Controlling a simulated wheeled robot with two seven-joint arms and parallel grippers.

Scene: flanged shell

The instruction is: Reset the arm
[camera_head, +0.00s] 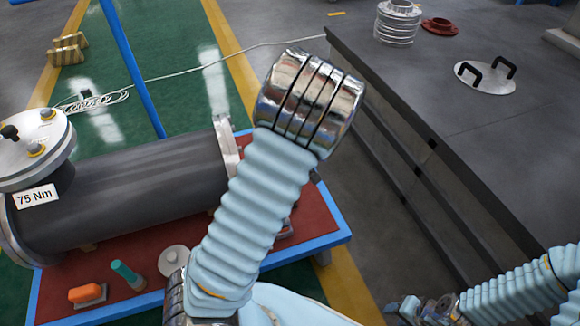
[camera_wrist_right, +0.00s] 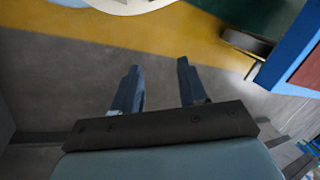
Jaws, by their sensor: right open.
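My right gripper (camera_head: 408,308) is low at the right of the head view, at the end of a light blue sleeved arm that comes in from the right edge. In the right wrist view its two fingers (camera_wrist_right: 160,80) stand apart, with nothing between them but grey and yellow floor beyond. Another of my arms, with a light blue sleeve and a shiny banded metal joint, rises through the middle of the head view. My left gripper does not show. The dark flanged shell (camera_head: 130,195), with a "75 Nm" label, lies on its side at the left.
The shell rests on a red-topped, blue-framed bench (camera_head: 318,237) with an orange item (camera_head: 86,293) and a teal item (camera_head: 127,274). A dark table (camera_head: 470,140) at right bears a ribbed white part (camera_head: 397,24), a red flange (camera_head: 440,26) and a handled round plate (camera_head: 485,79).

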